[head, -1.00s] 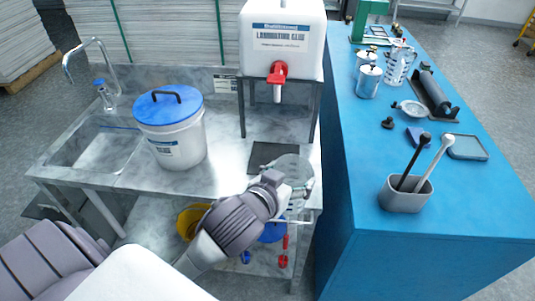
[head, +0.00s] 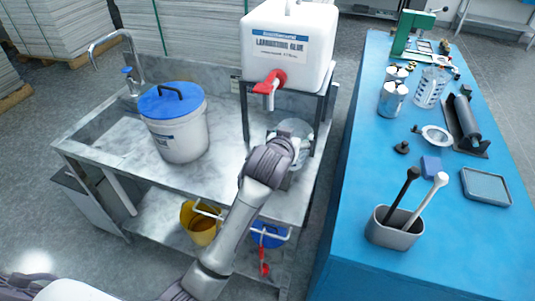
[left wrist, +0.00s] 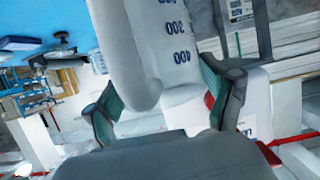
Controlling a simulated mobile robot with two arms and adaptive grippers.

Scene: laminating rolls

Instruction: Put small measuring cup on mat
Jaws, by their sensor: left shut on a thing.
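My left gripper (head: 290,146) is shut on a clear measuring cup (head: 300,128), under the red tap of the glue tank. In the left wrist view the fingers (left wrist: 165,100) close on the cup's pale handle (left wrist: 135,65), and blue volume marks show on its wall (left wrist: 172,28). Whether the cup touches the bench is hidden by my gripper. The dark mat under the tap is now hidden behind my gripper and arm. Another clear measuring cup (head: 431,88) stands on the blue table. My right gripper is not in view.
The glue tank (head: 288,45) sits on a dark metal stand (head: 326,100) around the cup. A blue-lidded bucket (head: 178,135) stands left on the bench (head: 225,140). The blue table (head: 345,190) holds metal cans (head: 391,100), a grey holder (head: 393,233) and a roller (head: 466,118).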

